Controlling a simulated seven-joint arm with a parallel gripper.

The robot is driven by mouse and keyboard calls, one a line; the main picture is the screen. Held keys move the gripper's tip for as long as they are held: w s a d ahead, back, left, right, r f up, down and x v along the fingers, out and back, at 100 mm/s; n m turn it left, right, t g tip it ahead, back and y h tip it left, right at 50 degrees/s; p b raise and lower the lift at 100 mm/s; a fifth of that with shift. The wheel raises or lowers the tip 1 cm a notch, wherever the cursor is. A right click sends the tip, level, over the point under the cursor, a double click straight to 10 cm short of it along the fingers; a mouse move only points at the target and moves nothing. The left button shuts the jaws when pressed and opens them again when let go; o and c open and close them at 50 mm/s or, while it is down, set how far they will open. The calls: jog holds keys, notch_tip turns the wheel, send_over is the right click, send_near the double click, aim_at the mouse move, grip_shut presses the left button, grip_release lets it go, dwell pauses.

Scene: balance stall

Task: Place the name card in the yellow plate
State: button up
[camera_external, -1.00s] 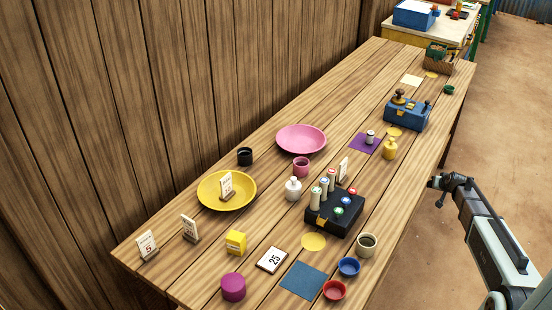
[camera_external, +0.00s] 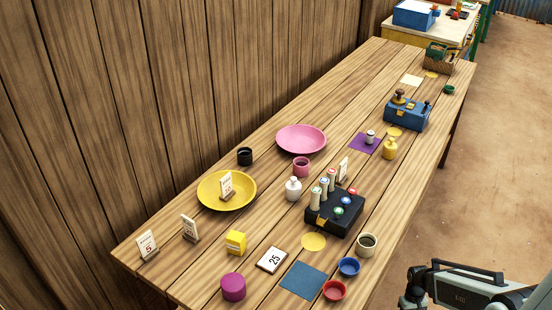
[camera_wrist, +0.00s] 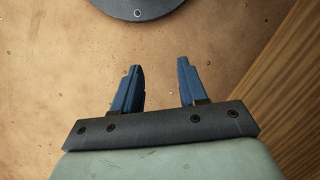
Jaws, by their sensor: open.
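The yellow plate (camera_external: 247,199) is on the left part of the table. A small white card in a brown stand (camera_external: 226,185) stands upright inside it. Three similar standing cards show: one marked 5 (camera_external: 147,244) at the left table edge, one (camera_external: 189,228) just right of it, and one (camera_external: 343,170) behind the black box. Which is the name card I cannot tell; their writing is too small to read. In the wrist view my gripper (camera_wrist: 160,66) is open and empty over bare floor beside the table, away from the cards and plate.
A black box with bottles and coloured knobs (camera_external: 325,221), a white bottle (camera_external: 293,190) and a yellow box (camera_external: 236,243) stand near the plate. A pink plate (camera_external: 301,139) is farther back. A plank wall (camera_external: 150,100) runs along the table's left side. The table edge (camera_wrist: 290,90) shows at right in the wrist view.

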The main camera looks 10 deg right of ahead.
jog(key=s+a+r+n+g, duration=0.1)
jog(key=s+g, duration=0.2)
jog(key=s, duration=0.8)
jog(key=shift+s+a+h, duration=0.2)
jog(key=shift+a+h, duration=0.05)
jog(key=shift+h, duration=0.15)
